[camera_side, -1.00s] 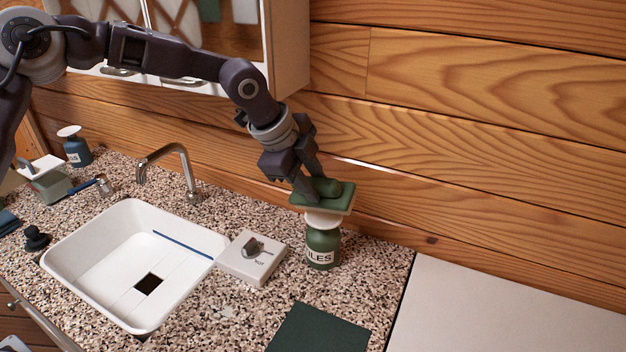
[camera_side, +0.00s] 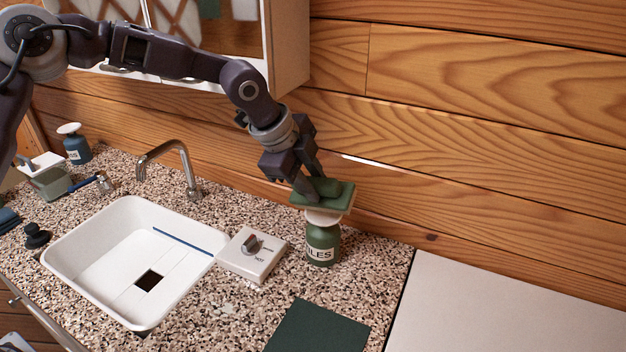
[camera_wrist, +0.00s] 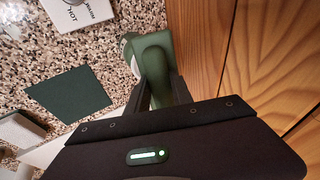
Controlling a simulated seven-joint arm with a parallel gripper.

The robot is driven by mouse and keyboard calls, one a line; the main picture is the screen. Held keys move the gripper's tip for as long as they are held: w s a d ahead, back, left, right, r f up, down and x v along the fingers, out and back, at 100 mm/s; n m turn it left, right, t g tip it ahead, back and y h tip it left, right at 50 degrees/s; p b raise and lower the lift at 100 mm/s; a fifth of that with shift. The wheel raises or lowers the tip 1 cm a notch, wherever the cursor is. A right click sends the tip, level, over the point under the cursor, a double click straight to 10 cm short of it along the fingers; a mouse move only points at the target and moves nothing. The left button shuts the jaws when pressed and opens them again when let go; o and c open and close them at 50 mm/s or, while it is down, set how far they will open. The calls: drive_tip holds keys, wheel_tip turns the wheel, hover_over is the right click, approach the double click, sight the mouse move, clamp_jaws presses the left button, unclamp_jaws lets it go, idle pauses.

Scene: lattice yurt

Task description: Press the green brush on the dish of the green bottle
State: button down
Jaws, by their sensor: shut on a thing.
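The green bottle (camera_side: 322,246) stands upright on the speckled counter near the wooden wall, with a label ending in "ILES". Its pale dish (camera_side: 320,217) is on top. The green brush (camera_side: 321,199) sits over the dish, its flat base level or nearly so and its pale underside down. It looks in contact with the dish, though the exact gap is hard to tell. My gripper (camera_side: 313,190) is shut on the brush's rounded handle from above. In the wrist view the brush (camera_wrist: 153,45) lies between my fingers and covers most of the dish (camera_wrist: 128,52) and bottle.
A tap control box (camera_side: 250,256) stands left of the bottle, beside the white sink (camera_side: 110,270) and tap (camera_side: 170,160). A dark green mat (camera_side: 318,328) lies in front. A blue bottle (camera_side: 76,148) stands far left. The wooden wall is close behind my gripper.

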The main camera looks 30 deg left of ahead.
sight(313, 181)
drive_tip(key=shift+f, duration=1.05)
idle(2.9)
drive_tip(key=shift+r, duration=3.55)
